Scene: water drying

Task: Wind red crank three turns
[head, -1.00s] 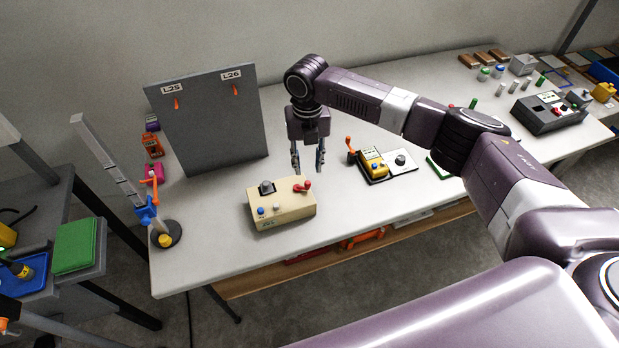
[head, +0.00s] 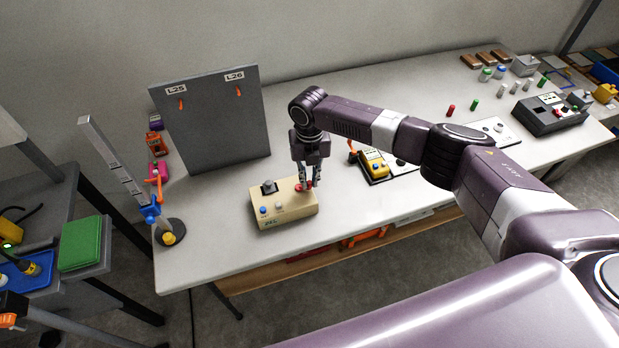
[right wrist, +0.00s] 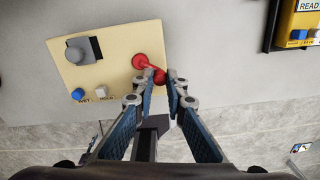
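The red crank (right wrist: 143,62) sits on the right part of a cream box (head: 285,212) on the table. It also shows in the head view (head: 301,187), partly hidden by my fingers. My right gripper (head: 309,184) points down over it. In the right wrist view, the fingertips (right wrist: 161,78) are close together on either side of the crank's red knob (right wrist: 159,77) and appear to grip it. The crank's hub lies up and left of the knob there. My left gripper is not in view.
The box also carries a grey knob (head: 268,187), a blue button (head: 264,210) and a white button. A grey panel (head: 215,130) stands behind it. A yellow device (head: 374,163) lies to the right. The table's front edge is close below the box.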

